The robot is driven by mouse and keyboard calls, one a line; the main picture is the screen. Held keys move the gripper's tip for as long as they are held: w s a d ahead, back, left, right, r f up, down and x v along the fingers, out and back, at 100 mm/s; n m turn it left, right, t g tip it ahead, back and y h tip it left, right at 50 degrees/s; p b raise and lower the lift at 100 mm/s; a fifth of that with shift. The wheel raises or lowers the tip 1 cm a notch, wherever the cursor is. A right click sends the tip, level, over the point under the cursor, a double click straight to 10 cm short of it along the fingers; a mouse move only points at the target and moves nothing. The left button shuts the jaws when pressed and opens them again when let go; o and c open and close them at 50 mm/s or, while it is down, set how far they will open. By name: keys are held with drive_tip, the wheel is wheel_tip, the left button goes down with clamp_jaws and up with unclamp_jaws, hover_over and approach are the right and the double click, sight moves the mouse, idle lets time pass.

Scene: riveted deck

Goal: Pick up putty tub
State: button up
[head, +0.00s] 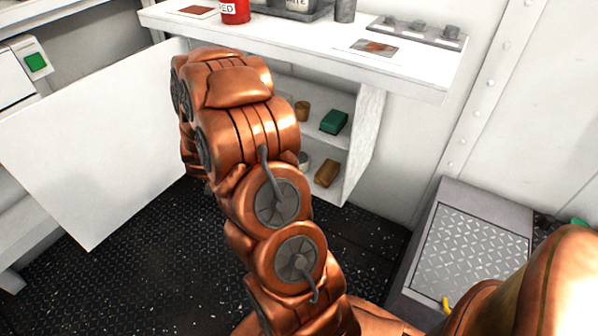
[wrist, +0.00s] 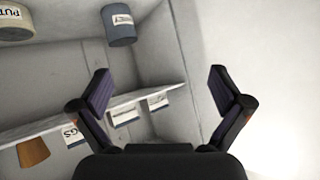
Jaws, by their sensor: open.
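The putty tub (wrist: 15,25) shows in the wrist view at the upper left corner, cut off by the frame edge. It is a pale, round tub with a yellowish side and a white label of which "PUT" is readable. My gripper (wrist: 160,85) is open and empty, its two dark fingers spread wide. The tub lies up and to the left of the fingers, apart from them. In the head view my gripper is hidden behind my copper arm, and I cannot pick out the tub there with certainty.
A blue-grey can (wrist: 119,27) stands near the tub. The open cabinet (head: 356,150) holds a green box (head: 334,121) and a brown block (head: 327,174). Its white door (head: 85,150) swings out left. A white worktop (head: 310,40) lies above; a grey step box (head: 470,245) stands right.

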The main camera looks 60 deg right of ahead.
drive_tip(key=s+d+f+m+g+h+b, duration=0.2)
drive_tip(key=s+d+f+h+b, duration=0.3)
drive_tip(key=d+f, duration=0.6)
drive_tip(key=m+g+h+b, duration=0.2)
drive_tip(key=h+b, duration=0.2)
drive_tip(key=b, duration=0.2)
approach(302, 153)
drive_tip(key=shift+w+d+f+h, duration=0.2)
drive_tip(key=shift+d+f+h, duration=0.1)
drive_tip(key=shift+d+f, duration=0.4)
drive_tip(key=shift+b+x, duration=1.5)
drive_tip(key=shift+x, duration=1.3)
drive_tip(key=shift+w, duration=0.1)
drive_tip(key=shift+c, duration=0.3)
drive_tip(key=c, duration=1.2)
drive_tip(key=shift+r, duration=0.15)
drive_tip(key=shift+c, duration=0.2)
